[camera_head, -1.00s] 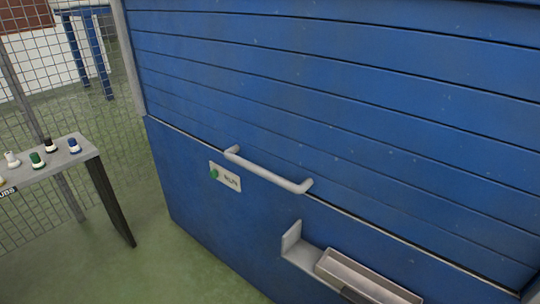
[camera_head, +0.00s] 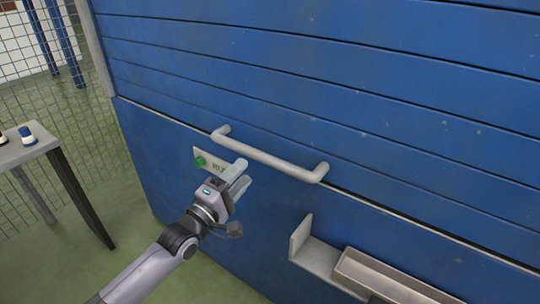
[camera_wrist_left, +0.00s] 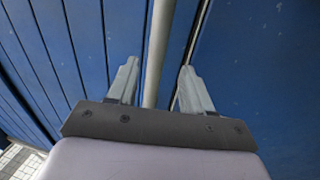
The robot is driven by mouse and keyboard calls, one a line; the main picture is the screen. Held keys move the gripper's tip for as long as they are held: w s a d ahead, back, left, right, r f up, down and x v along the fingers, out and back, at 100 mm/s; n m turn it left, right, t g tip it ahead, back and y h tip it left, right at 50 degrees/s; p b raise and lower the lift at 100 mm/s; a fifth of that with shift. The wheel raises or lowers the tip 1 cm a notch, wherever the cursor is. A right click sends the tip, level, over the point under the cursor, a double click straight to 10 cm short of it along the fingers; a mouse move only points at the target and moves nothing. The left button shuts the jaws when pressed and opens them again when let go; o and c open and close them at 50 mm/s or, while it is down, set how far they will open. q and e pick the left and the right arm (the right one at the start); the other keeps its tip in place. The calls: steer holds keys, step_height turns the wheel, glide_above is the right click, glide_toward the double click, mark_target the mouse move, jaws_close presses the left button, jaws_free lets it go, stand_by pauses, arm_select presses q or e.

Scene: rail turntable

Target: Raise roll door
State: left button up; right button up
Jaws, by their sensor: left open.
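The blue slatted roll door (camera_head: 330,85) fills the upper part of the head view, with its lower edge meeting a blue panel below. A grey bar handle (camera_head: 270,158) is fixed along the door's bottom. My left gripper (camera_head: 238,176) is open just below and in front of the handle's left half, partly covering the label plate. In the left wrist view the handle bar (camera_wrist_left: 157,55) runs between the two spread fingers (camera_wrist_left: 160,80); whether it is touched I cannot tell. My right gripper is not in view.
A label plate with a green button (camera_head: 200,162) sits below the handle's left end. A grey bracket (camera_head: 303,240) and tray (camera_head: 390,280) project from the lower panel at right. A small table (camera_head: 25,150) and mesh fence (camera_head: 60,110) stand at left.

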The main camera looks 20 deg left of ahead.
mark_target(258, 155)
arm_select(q)
steer(key=shift+w+d+r, duration=0.1)
steer(key=shift+w+r, duration=0.15)
steer(key=shift+w, duration=0.3)
steer(key=shift+b+x, duration=0.3)
steer(key=shift+x, duration=3)
jaws_close()
